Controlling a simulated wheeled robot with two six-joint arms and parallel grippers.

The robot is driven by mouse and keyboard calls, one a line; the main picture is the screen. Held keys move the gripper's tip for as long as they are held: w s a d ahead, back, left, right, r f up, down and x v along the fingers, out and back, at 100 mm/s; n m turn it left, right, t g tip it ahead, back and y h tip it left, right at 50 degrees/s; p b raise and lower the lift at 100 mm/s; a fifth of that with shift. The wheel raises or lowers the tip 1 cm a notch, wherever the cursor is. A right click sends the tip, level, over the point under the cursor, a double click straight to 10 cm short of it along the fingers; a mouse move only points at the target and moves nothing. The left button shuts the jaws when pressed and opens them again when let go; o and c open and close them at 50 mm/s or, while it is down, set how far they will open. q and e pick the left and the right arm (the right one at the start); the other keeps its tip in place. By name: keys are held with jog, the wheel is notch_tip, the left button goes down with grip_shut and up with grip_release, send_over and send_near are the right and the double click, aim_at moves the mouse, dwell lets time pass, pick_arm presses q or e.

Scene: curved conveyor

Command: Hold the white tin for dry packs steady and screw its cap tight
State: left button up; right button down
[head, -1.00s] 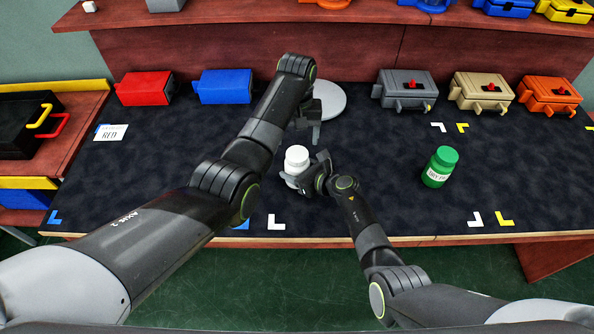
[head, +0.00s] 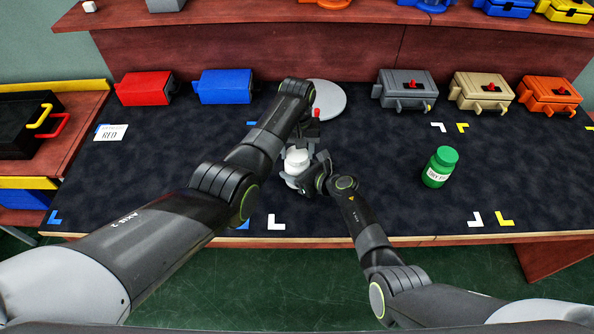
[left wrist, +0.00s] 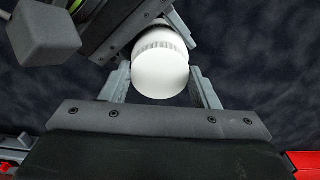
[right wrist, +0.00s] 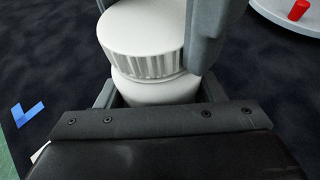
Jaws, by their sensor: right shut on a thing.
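The white tin (head: 293,182) stands upright near the middle of the dark mat, with its white ribbed cap (right wrist: 143,35) on top. My right gripper (right wrist: 158,100) is shut on the tin's body below the cap. My left gripper (left wrist: 163,88) is open above the tin, pointing down, with one finger on each side of the cap. A small gap seems to show between its fingers and the cap in the left wrist view. The cap's top face shows there (left wrist: 160,75). Whether the cap sits fully down cannot be told.
A green bottle (head: 440,167) stands to the right on the mat. A grey disc (head: 328,98) with a red piece (right wrist: 299,10) lies behind my grippers. Red (head: 145,88) and blue (head: 222,86) boxes and several other boxes line the back. The mat's right front is clear.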

pick_arm(q)
jog(key=c, duration=0.4)
jog(key=o, duration=1.1)
jog(key=shift+o, duration=0.2)
notch_tip(320, 180, up, 12)
pick_arm(e)
jog(key=shift+c, duration=1.3)
grip_release()
